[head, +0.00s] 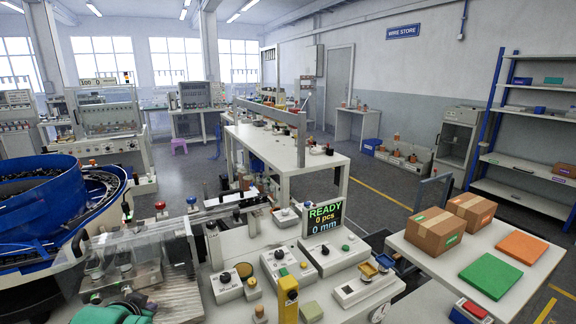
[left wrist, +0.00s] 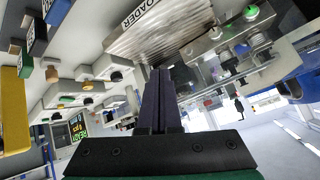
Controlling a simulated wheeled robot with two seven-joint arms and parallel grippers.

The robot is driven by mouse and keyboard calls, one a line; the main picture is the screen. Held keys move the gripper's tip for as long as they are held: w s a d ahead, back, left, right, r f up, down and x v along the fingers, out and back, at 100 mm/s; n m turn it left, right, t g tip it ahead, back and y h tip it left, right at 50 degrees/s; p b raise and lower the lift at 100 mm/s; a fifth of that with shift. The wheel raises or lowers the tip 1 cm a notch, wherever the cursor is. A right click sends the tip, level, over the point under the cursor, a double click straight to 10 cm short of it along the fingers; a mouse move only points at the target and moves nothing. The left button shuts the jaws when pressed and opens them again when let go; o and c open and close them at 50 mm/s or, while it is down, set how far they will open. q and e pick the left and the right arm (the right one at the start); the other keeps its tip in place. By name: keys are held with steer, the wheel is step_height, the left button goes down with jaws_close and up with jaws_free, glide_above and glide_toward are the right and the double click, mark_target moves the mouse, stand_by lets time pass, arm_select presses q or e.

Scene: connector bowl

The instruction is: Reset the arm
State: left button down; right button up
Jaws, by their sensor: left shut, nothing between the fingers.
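My left gripper (head: 143,303) shows at the bottom left of the head view, with a green body and dark fingers. It is beside the clear-covered loader unit (head: 135,262) with the ribbed metal plate, at the near left of the white workbench. In the left wrist view the two dark fingers of my left gripper (left wrist: 160,90) lie together, with nothing between them. They point toward the ribbed plate marked LOADER (left wrist: 160,36); I cannot tell whether they touch it. My right gripper is not in view.
A blue bowl feeder (head: 45,205) stands at the left. Control boxes, a yellow post (head: 288,300) and a READY display (head: 323,217) crowd the bench. At the right, a white table holds two cardboard boxes (head: 436,231), a green mat (head: 490,276) and an orange mat (head: 522,247).

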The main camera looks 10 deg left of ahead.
arm_select(q)
steer(key=s+d+f+m+g+h, duration=0.2)
steer(key=s+d+f+g+h, duration=0.25)
steer(key=s+d+f, duration=1.05)
step_height(320, 180, down, 22)
steer(key=s+g, duration=0.2)
steer(key=s+a+f+g, duration=0.1)
steer(key=s+a+f, duration=0.1)
steer(key=s+f, duration=1.1)
steer(key=s, duration=0.2)
steer(key=shift+s+m+y, duration=0.35)
steer(key=shift+s+m, duration=0.05)
steer(key=shift+f, duration=0.1)
